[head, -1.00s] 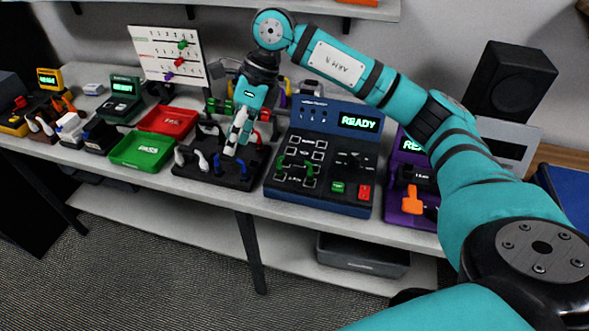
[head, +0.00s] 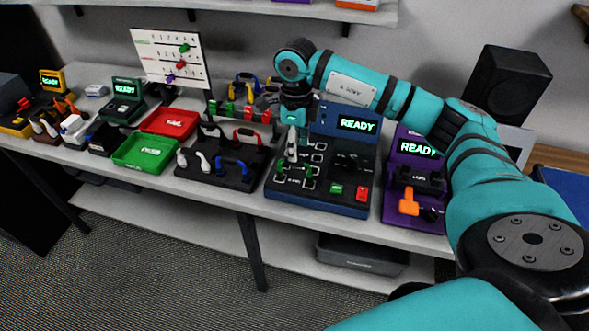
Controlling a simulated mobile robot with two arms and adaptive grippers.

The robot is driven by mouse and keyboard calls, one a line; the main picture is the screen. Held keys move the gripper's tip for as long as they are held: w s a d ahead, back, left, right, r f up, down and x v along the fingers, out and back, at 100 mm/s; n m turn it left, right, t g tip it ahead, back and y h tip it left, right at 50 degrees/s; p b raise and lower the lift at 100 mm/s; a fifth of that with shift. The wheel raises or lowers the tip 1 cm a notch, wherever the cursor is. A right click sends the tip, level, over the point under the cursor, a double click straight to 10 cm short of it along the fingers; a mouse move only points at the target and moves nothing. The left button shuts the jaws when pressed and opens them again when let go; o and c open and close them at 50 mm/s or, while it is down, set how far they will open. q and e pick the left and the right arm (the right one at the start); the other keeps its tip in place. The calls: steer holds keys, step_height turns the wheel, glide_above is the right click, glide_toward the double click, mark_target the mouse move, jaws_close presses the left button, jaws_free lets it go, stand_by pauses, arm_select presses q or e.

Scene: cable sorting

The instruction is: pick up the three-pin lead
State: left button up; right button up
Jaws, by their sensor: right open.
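My right gripper (head: 291,158) is open and points down over the left part of the blue tester (head: 318,204), whose screen reads READY. Small green connectors (head: 308,184) sit on the tester's panel just below and beside the fingers; the gripper partly hides this area. A black rack (head: 212,176) left of the tester holds a blue-handled lead (head: 232,165), a red one (head: 246,134) and a white one (head: 200,161). I cannot tell pin counts at this size, so I cannot tell which is the three-pin lead. My left gripper is not in view.
A green PASS tray (head: 145,153) and a red FAIL tray (head: 168,122) stand left of the rack. A purple tester (head: 408,190) with an orange handle stands to the right. A stand of connectors and a white chart board (head: 171,57) are behind.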

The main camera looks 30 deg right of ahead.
steer(key=shift+a+f+p, duration=0.1)
steer(key=shift+f+p, duration=0.4)
steer(key=shift+f, duration=0.1)
step_height(320, 180, down, 4)
steer(key=shift+r+p, duration=0.2)
steer(key=shift+p, duration=0.6)
steer(key=shift+f, duration=0.35)
steer(key=shift+a, duration=0.1)
steer(key=shift+c, duration=0.4)
jaws_close()
